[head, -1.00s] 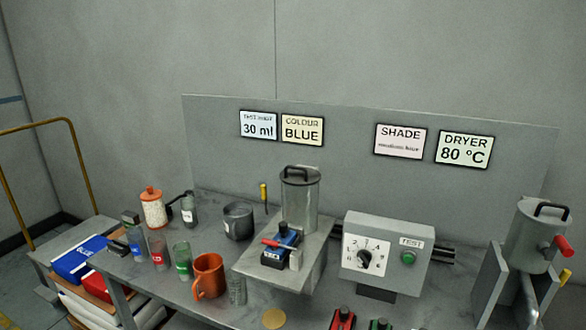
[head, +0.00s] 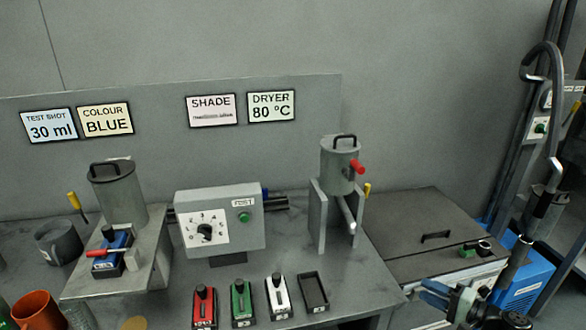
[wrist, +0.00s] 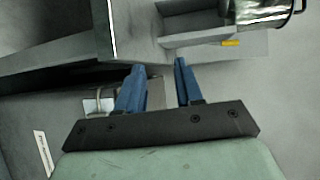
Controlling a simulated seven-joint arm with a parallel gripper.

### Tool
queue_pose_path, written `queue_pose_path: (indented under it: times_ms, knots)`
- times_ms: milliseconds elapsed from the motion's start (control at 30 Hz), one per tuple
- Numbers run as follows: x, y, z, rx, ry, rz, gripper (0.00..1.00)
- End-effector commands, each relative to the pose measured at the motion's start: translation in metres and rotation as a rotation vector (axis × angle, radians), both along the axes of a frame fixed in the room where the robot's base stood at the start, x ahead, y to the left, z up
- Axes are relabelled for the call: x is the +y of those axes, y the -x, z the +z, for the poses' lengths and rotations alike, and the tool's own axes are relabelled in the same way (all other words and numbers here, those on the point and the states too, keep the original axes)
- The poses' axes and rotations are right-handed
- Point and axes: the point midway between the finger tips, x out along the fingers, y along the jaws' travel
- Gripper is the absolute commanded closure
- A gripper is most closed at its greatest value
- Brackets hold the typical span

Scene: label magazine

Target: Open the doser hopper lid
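The doser hopper appears to be the grey cylinder (head: 122,196) on the metal stand at the left of the bench in the head view. Its flat dark lid (head: 108,171) with a black arched handle lies on top and is shut. A blue valve block with a red lever (head: 102,252) sits in front of it. My gripper (head: 428,291) is at the lower right, well away from the hopper, beyond the bench's right end. In the wrist view its two blue fingers (wrist: 160,78) stand apart with nothing between them.
A second drum (head: 338,172) with a black handle and red knob stands right of the dial box (head: 222,222). Red, green and white switch blocks (head: 241,302) and a dark tray (head: 313,291) line the bench front. A grey cabinet (head: 410,240) stands near my gripper.

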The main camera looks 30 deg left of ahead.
Motion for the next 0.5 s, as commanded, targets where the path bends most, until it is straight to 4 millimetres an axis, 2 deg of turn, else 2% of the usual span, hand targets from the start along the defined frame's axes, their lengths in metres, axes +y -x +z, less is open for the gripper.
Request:
queue_pose_path:
  times_ms: [33,100,500]
  knots:
    - [0.019,-0.003,0.021,-0.062,-0.02,0.042,0.64]
    - [0.046,-0.001,0.041,-0.149,-0.037,0.108,0.64]
    - [0.188,0.028,0.113,-0.552,-0.094,0.405,0.64]
